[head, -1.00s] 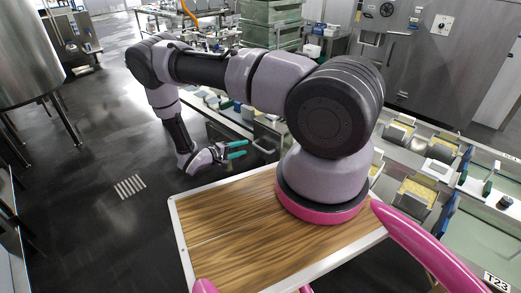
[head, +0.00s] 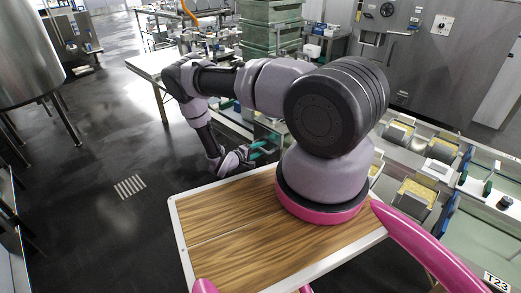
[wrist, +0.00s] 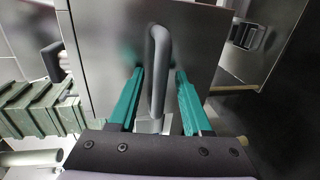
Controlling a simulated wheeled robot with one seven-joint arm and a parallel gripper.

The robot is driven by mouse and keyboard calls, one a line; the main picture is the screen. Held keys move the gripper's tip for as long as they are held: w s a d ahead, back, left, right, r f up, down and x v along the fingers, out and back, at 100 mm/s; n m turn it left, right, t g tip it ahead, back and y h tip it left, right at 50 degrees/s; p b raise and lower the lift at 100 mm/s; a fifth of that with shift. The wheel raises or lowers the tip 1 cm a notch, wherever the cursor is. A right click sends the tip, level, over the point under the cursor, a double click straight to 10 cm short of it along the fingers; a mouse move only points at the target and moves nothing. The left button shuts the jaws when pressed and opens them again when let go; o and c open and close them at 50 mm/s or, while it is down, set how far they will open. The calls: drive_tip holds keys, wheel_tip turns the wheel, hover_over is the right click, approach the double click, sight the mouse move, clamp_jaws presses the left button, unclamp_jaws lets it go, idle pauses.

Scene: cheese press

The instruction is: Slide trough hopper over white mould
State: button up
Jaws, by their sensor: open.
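In the wrist view, a grey metal panel (wrist: 105,60) carries a rounded grey bar handle (wrist: 157,75), which I take to be on the trough hopper. My gripper (wrist: 160,72) is open, with one teal finger on each side of the handle. Gaps show between the fingers and the bar. In the head view my gripper (head: 263,150) is low beside the front of the line, left of my arm's base, and the handle is hard to make out there. I cannot tell which piece is the white mould; my arm hides part of the line.
Trays with yellow contents (head: 416,192) and white blocks (head: 437,169) stand on the line at the right. Green crates (head: 270,35) are stacked behind. A wood-topped board (head: 230,235) with a pale rim lies in front. Dark floor (head: 100,190) is open at the left.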

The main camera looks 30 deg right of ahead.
drive_tip(key=shift+d, duration=0.1)
clamp_jaws()
idle(1.4)
